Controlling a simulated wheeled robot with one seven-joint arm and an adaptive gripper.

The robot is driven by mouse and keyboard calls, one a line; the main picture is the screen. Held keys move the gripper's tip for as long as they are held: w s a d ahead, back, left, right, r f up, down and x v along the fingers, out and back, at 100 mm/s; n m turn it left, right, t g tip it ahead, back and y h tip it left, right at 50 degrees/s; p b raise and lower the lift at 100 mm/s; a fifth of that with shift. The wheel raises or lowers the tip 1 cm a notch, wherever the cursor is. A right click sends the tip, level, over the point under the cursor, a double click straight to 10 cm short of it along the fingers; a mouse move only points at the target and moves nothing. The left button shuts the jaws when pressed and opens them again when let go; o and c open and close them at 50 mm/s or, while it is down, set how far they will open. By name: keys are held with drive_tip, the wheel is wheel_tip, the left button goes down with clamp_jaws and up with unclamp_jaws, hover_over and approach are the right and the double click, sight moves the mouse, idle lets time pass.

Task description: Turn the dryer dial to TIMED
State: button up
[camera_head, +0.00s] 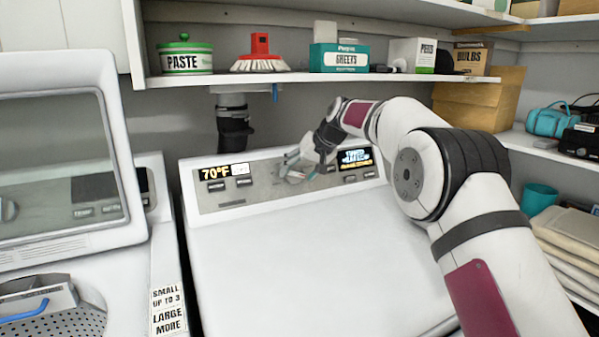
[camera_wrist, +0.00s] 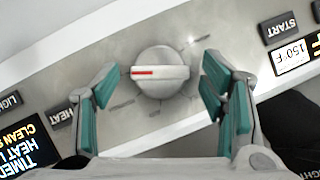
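The dryer (camera_head: 300,250) is the white machine in the middle of the head view, with a grey control panel (camera_head: 262,196) along its back. The dial (camera_wrist: 160,72) is a round silver knob with a raised grip bar and a red mark at the bar's left end in the wrist view. My gripper (camera_head: 292,166) is at the panel and largely covers the dial in the head view. In the wrist view my gripper (camera_wrist: 158,98) is open, its teal pads on either side of the dial and apart from it. The labels around the dial are too faint to read.
Displays and buttons flank the dial, including a START button (camera_wrist: 279,28) and a HEAT button (camera_wrist: 62,118). A shelf (camera_head: 330,78) with boxes and a brush runs above the panel. A washer with a raised lid (camera_head: 65,165) stands at left.

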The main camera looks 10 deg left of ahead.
drive_tip(key=v, duration=1.2)
drive_tip(key=shift+s+d, duration=0.1)
drive_tip(key=shift+s, duration=0.05)
